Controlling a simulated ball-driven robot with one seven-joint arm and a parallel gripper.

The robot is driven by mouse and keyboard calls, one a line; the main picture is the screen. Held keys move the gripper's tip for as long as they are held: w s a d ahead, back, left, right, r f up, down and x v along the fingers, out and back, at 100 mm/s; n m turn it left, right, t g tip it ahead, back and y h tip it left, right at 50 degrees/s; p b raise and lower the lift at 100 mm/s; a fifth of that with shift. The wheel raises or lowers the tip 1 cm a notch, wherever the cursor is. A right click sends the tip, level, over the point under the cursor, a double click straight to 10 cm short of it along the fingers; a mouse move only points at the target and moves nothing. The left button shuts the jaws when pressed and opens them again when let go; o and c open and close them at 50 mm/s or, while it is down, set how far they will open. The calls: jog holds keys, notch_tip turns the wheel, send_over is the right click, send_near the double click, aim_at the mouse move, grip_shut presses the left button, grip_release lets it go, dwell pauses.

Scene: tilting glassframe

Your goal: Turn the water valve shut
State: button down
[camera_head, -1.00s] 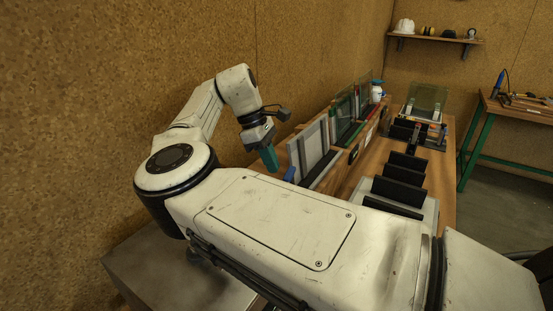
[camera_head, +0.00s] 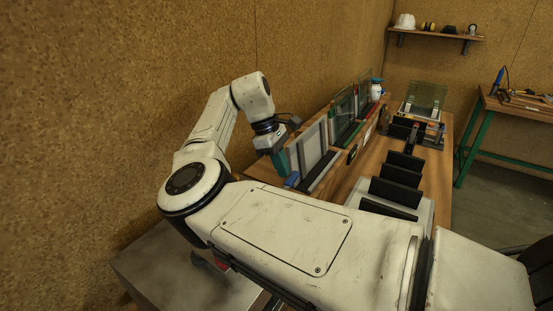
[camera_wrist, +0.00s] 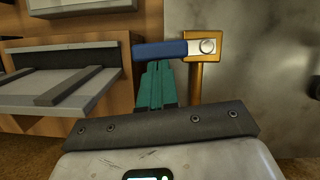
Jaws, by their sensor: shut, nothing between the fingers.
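The water valve shows in the wrist view as a blue lever handle (camera_wrist: 160,50) joined to a brass-coloured valve body (camera_wrist: 204,44) on an upright brass pipe (camera_wrist: 196,85). The lever lies roughly level, pointing left from the body. In the head view the blue handle (camera_head: 292,180) shows small, just below my gripper (camera_head: 283,168). My gripper's teal fingers (camera_wrist: 157,66) are shut and empty. In the wrist view their tips meet the lever's lower edge near its middle. I cannot tell whether they touch it.
A wooden bench (camera_head: 362,172) holds upright glass panes (camera_head: 345,112) and a row of black slotted supports (camera_head: 400,177). A grey ledge (camera_wrist: 58,88) sits left of my fingers. A grey metal panel (camera_wrist: 255,70) stands right of the pipe. The cork wall (camera_head: 90,100) is close on the left.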

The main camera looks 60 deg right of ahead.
jog(key=shift+s, duration=0.1)
dwell(0.3)
jog(key=shift+a, duration=0.1)
jog(key=shift+w+a+p, duration=0.45)
jog(key=shift+w+p, duration=0.1)
jog(key=shift+w, duration=0.05)
jog(key=w+r+b, duration=0.8)
jog(key=r+b, duration=0.1)
jog(key=b, duration=0.3)
jog(key=shift+n, duration=0.3)
jog(key=b+x, duration=0.1)
jog(key=x, duration=0.2)
jog(key=b+x, duration=0.1)
jog(key=x, duration=0.2)
jog(key=b+x, duration=0.1)
jog(key=x, duration=0.2)
jog(key=shift+s+a, duration=0.15)
jog(key=shift+a, duration=0.1)
jog(key=s, duration=0.2)
jog(key=shift+s+d+f, duration=0.25)
jog(key=shift+s+f, duration=0.1)
jog(key=shift+s, duration=0.05)
jog(key=shift+s+d, duration=0.1)
jog(key=shift+s, duration=0.7)
jog(key=shift+p, duration=0.3)
